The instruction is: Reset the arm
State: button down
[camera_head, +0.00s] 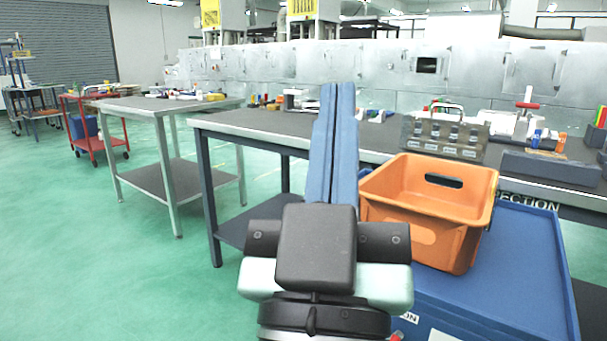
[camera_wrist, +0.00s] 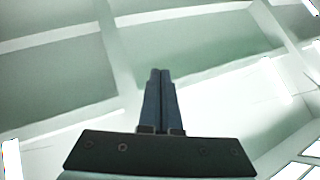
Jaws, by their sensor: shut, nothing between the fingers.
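My gripper (camera_head: 338,92) stands in the middle of the head view, its two blue fingers pointing up and lying together. It is shut and empty. In the wrist view the closed fingers (camera_wrist: 160,75) also show side by side, with only the pale ceiling panels behind them. In the head view the gripper's dark body covers part of the dark-topped table behind it.
An orange bin (camera_head: 425,240) sits on a blue cart top (camera_head: 525,265) close at my right. A long inspection table (camera_head: 270,124) with castings and tools runs behind. A grey side table (camera_head: 150,104) and red cart (camera_head: 84,148) stand left. Green floor (camera_head: 90,255) is clear at front left.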

notch_tip(320, 180, up, 47)
jog(key=s+a+t+y+p, duration=0.1)
jog(key=s+a+y+p, duration=0.1)
jog(key=p, duration=3.7)
jog(key=shift+s+a+t+y, duration=0.2)
jog(key=shift+s+t+y, duration=0.1)
jog(key=shift+y, duration=0.5)
